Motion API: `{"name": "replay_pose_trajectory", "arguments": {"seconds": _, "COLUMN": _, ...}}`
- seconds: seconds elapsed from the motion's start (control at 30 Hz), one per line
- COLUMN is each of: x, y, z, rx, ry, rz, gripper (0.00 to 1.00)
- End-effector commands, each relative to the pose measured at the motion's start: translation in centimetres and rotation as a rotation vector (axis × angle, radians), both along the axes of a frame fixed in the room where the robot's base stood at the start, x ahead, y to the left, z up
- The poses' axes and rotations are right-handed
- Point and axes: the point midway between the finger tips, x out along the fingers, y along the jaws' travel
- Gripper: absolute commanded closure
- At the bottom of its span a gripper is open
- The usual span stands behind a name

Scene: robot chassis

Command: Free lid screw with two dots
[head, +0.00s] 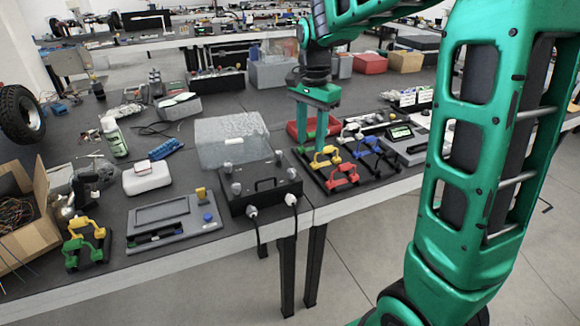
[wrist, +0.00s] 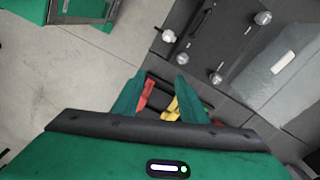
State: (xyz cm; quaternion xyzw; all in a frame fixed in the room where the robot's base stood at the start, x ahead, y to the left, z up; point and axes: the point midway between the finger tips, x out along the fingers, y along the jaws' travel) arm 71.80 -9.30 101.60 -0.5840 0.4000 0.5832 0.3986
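A black box (head: 262,197) stands at the table's front edge with several grey round knobs, likely lid screws, on its top. One knob (head: 236,188) is at its front left and another (head: 291,172) at its front right. The box also shows in the wrist view (wrist: 205,42), with a knob (wrist: 216,78) near its edge. Any dots are too small to make out. My gripper (head: 311,148) points down over a rack right of the box, its fingers apart. In the wrist view my gripper (wrist: 157,90) has red and yellow handles behind its fingers and appears empty.
The black rack holds a yellow handle (head: 325,157), a red handle (head: 342,176) and a blue handle (head: 377,146). Two cables hang from the box's front.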

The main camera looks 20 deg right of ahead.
Motion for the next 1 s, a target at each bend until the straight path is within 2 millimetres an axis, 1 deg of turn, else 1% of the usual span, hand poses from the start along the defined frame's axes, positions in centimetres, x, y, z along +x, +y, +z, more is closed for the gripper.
{"name": "replay_pose_trajectory", "arguments": {"seconds": 0.03, "x": 1.5, "y": 1.0, "z": -0.3, "rx": 0.0, "ry": 0.002, "rz": -0.023, "gripper": 0.61}}
{"name": "replay_pose_trajectory", "arguments": {"seconds": 0.1, "x": 2.9, "y": 2.1, "z": -0.6, "rx": 0.0, "ry": 0.002, "rz": -0.06, "gripper": 0.61}}
{"name": "replay_pose_trajectory", "arguments": {"seconds": 0.23, "x": 4.4, "y": 3.2, "z": -0.8, "rx": 0.003, "ry": 0.001, "rz": -0.1, "gripper": 0.61}}
{"name": "replay_pose_trajectory", "arguments": {"seconds": 0.37, "x": 4.6, "y": 3.5, "z": -1.4, "rx": 0.002, "ry": 0.003, "rz": -0.109, "gripper": 0.61}}
{"name": "replay_pose_trajectory", "arguments": {"seconds": 0.47, "x": 4.5, "y": 3.5, "z": -2.6, "rx": 0.002, "ry": 0.005, "rz": -0.109, "gripper": 0.61}}
{"name": "replay_pose_trajectory", "arguments": {"seconds": 0.8, "x": 4.5, "y": 3.4, "z": -8.4, "rx": 0.001, "ry": 0.005, "rz": -0.109, "gripper": 0.61}}
{"name": "replay_pose_trajectory", "arguments": {"seconds": 1.0, "x": 4.5, "y": 3.4, "z": -10.8, "rx": 0.002, "ry": 0.003, "rz": -0.109, "gripper": 0.61}}
